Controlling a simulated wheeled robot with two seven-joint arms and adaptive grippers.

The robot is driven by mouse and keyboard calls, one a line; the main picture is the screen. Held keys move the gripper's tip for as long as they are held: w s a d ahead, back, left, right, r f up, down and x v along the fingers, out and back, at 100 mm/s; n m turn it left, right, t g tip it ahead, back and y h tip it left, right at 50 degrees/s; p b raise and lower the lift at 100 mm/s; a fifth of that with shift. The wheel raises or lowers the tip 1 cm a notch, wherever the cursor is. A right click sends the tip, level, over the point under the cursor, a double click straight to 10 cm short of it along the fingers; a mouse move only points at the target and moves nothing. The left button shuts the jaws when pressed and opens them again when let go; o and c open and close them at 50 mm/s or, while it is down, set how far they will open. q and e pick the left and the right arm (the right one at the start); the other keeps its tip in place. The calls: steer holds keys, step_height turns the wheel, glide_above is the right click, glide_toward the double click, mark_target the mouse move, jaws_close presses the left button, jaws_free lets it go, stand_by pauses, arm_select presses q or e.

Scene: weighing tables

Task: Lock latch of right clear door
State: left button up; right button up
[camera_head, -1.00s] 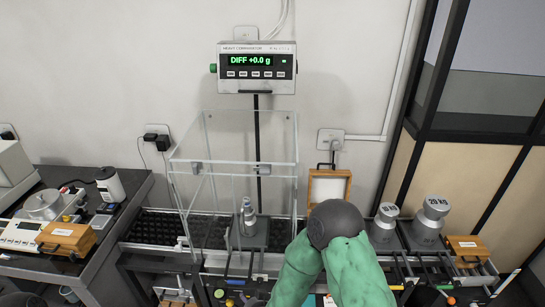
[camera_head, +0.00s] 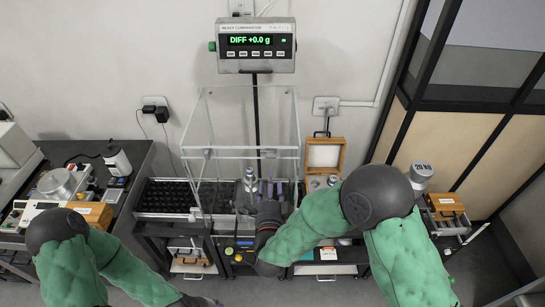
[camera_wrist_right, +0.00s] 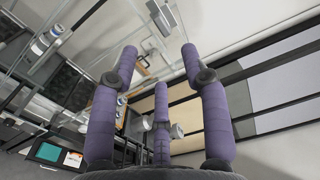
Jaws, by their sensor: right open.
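The clear weighing enclosure (camera_head: 240,120) stands at the middle of the bench in the head view. Its right clear door (camera_head: 285,168) is at the front right, with a small grey fitting (camera_head: 268,153) on its upper part; I cannot tell whether this is the latch or its state. My right gripper (camera_head: 272,187) is in front of the door's lower part, its purple fingers spread. It is open and empty in the right wrist view (camera_wrist_right: 159,55). Whether it touches the door is unclear. My left arm comes in low at the left; its gripper (camera_head: 205,302) is barely visible at the bottom edge.
A steel weight (camera_head: 249,180) stands inside the enclosure. The comparator display (camera_head: 256,45) above reads DIFF +0.0 g. An open wooden case (camera_head: 324,153) and a 20 KG weight (camera_head: 421,174) are to the right. A side table with instruments is at the left.

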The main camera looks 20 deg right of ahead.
mark_target(271, 155)
steer(key=p+x, duration=0.1)
steer(key=x, duration=0.9)
steer(key=shift+f+p, duration=0.1)
steer(key=shift+p, duration=0.2)
jaws_close()
